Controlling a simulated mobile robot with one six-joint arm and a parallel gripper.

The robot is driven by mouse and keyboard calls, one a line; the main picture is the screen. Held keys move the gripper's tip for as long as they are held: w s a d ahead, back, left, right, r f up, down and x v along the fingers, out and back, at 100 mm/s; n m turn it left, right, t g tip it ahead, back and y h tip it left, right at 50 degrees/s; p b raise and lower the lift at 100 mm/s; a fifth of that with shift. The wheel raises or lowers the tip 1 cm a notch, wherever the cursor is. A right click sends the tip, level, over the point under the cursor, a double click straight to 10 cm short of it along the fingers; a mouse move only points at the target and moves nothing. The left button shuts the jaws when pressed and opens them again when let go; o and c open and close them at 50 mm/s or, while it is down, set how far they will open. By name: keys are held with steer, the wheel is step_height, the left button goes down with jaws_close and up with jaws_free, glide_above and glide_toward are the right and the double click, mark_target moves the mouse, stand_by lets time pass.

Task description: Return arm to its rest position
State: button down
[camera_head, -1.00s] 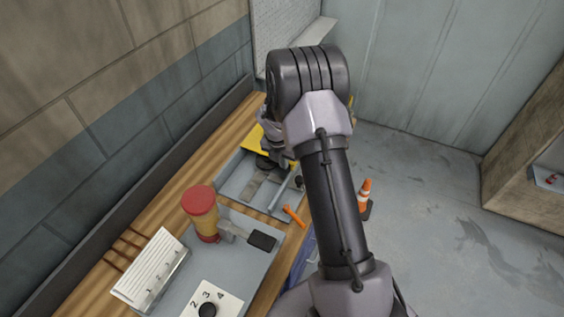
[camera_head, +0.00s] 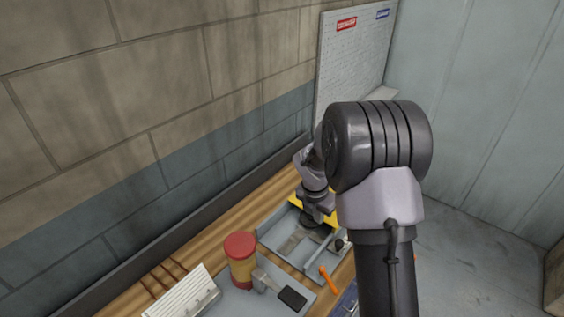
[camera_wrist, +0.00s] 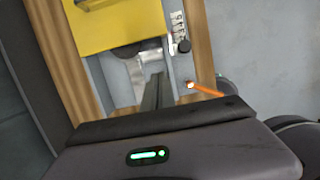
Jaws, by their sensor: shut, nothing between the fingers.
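My arm rises from the lower right in the head view, bends at a large dark elbow, and reaches down over the wooden table (camera_head: 190,240). My gripper (camera_wrist: 157,90) shows in the wrist view as dark fingers close together, shut and empty. It is above the grey tray (camera_head: 270,237) with a yellow part (camera_head: 327,224) at its far end. In the head view the fingertips are hidden behind the arm and wrist. The yellow part also shows at the top of the wrist view (camera_wrist: 110,22).
An orange-handled item (camera_head: 328,279) lies beside the tray. A white ribbed block (camera_head: 180,298) is at the front left. A block wall runs along the left; grey floor (camera_head: 470,240) is open at right.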

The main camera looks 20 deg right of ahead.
steer(key=s+a+r+m+t+y+b, duration=0.1)
steer(key=s+a+r+m+b, duration=0.3)
steer(key=s+a+m+b, duration=0.25)
steer(key=s+a+r+m+t+y+b, duration=0.1)
steer(key=s+a+r+m+t+b, duration=0.2)
steer(key=s+m+b, duration=0.55)
steer(key=s+a+f+m+y+b, duration=0.1)
steer(key=s+a+m, duration=0.2)
steer(key=s+m, duration=0.3)
steer(key=s+a+f+m+y+b, duration=0.1)
steer(key=s+a+m, duration=0.2)
steer(key=s+m, duration=0.3)
steer(key=shift+s+a+f+m+b, duration=0.15)
steer(key=shift+s+a+m+b, duration=0.2)
steer(key=shift+m, duration=0.85)
